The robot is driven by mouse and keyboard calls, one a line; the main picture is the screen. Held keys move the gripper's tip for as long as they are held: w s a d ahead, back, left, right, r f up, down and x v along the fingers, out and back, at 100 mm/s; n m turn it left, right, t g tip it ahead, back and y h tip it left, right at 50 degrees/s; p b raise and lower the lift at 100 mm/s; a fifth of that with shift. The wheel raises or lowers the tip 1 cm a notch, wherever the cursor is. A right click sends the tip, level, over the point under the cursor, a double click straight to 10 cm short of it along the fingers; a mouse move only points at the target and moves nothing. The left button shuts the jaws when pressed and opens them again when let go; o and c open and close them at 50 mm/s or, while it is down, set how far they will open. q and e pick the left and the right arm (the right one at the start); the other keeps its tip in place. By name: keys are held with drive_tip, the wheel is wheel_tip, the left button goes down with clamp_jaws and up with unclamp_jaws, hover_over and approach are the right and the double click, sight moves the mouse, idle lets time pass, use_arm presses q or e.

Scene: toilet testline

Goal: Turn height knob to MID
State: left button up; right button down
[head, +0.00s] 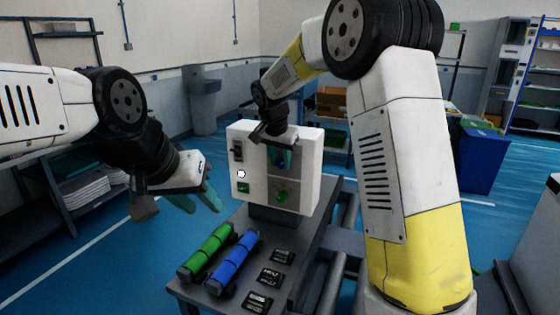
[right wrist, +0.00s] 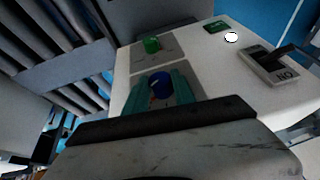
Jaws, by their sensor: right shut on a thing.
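A white control box (head: 308,170) stands on the dark bench in the head view. A green knob (head: 282,196) sits on the lower part of its front panel and also shows in the right wrist view (right wrist: 152,45). A blue knob (right wrist: 160,80) is on the same box. My right gripper (head: 280,158) is at the box's upper panel, shut on the blue knob, with a teal finger on either side of it. The gripper mostly hides this knob in the head view. No MID mark is readable. My left gripper (head: 203,200) hangs open and empty, left of the box.
A green cylinder (head: 208,248) and a blue cylinder (head: 234,260) lie on the bench (head: 310,240) before the box. Several small dark labelled plates (head: 270,277) lie right of them. A black switch (right wrist: 270,65) and a round white button (head: 241,174) are on the box.

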drive_tip(key=shift+a, duration=0.1)
drive_tip(key=h, duration=0.2)
drive_tip(key=n+g+h, duration=0.1)
drive_tip(key=h, duration=0.1)
drive_tip(key=shift+w+a+f+g, duration=0.15)
drive_tip(key=shift+a+g, duration=0.15)
drive_tip(key=shift+a, duration=0.1)
drive_tip(key=h, duration=0.2)
drive_tip(key=n+g+h, duration=0.1)
drive_tip(key=h, duration=0.2)
drive_tip(key=shift+w+a+f+g+h, duration=0.1)
drive_tip(key=shift+a+f+g+h, duration=0.1)
drive_tip(key=shift+g+h, duration=0.1)
drive_tip(key=c, duration=1)
unclamp_jaws()
drive_tip(key=shift+c, duration=0.2)
drive_tip(key=v, duration=0.8)
drive_tip(key=shift+f, duration=0.1)
